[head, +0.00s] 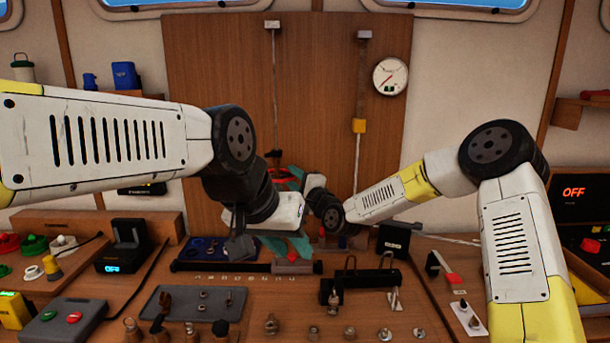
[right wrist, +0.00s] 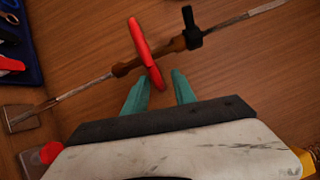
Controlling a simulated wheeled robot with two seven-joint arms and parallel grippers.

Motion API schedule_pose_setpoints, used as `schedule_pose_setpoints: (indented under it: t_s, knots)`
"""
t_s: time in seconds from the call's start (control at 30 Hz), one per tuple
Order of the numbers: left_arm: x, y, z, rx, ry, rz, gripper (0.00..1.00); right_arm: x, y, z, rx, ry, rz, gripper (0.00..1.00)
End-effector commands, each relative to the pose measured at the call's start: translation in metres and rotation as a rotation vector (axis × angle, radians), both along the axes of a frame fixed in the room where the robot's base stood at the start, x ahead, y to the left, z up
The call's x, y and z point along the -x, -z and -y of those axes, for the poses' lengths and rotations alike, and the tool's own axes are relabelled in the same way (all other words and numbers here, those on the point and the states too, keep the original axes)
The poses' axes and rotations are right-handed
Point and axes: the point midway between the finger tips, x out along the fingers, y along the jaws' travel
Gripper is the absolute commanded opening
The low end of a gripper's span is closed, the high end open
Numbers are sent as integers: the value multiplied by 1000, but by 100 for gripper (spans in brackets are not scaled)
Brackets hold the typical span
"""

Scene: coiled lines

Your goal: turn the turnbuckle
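The turnbuckle has a brown body (right wrist: 130,66) with a red crossbar (right wrist: 147,55) and thin rods at both ends. In the head view its red part (head: 281,176) shows low on the wood panel, partly hidden by my arms. My right gripper (right wrist: 160,78) is open, with its teal fingers apart. The lower end of the crossbar shows between the fingertips; I cannot tell whether they touch it. My right gripper also shows in the head view (head: 291,179). My left gripper (head: 288,247) is lower, with its teal fingers spread and nothing visible between them, above the bench's back.
A black clip (right wrist: 190,27) sits on the turnbuckle's upper end. A metal bracket (right wrist: 20,120) holds its other rod. Tools and fittings crowd the bench (head: 245,330).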

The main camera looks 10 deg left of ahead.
Motion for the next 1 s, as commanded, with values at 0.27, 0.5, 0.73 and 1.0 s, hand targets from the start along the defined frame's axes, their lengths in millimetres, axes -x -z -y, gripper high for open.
schedule_pose_setpoints:
  t_s: [0.27, 0.5, 0.73, 1.0]
  knots:
    - [0, 0, 0, 0, 0, 0, 33, -20, -3, -20, 1, 0, 0, 32]
    - [0, 0, 0, 0, 0, 0, 33, -22, -3, -21, 2, 0, -1, 32]
    - [0, 0, 0, 0, 0, 0, 33, -22, -4, -21, 2, 0, 1, 0]
    - [0, 0, 0, 0, 0, 0, 33, -21, -5, -21, 0, 8, 3, 0]
